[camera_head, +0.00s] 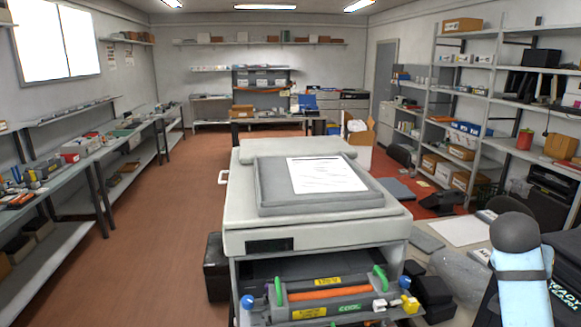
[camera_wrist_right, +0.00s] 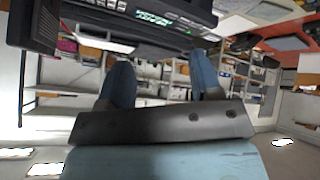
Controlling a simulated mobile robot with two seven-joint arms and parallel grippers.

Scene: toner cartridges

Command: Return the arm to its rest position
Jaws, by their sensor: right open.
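My right arm (camera_head: 518,275), pale blue with a dark rounded joint, stands at the lower right of the head view. Its gripper is not visible there. In the right wrist view, my right gripper (camera_wrist_right: 160,82) has its two blue fingers spread apart with nothing between them. That view is upside down, with ceiling lights at the bottom. A toner cartridge unit (camera_head: 325,295) with green handles, an orange strip and yellow labels sits in the open front of the grey printer (camera_head: 240,215). My left gripper is not in view.
A black device with lit text (camera_head: 566,290) is close beside my right arm; it also shows in the right wrist view (camera_wrist_right: 150,14). Shelves (camera_head: 480,95) line the right wall, and a bench (camera_head: 85,155) runs along the left.

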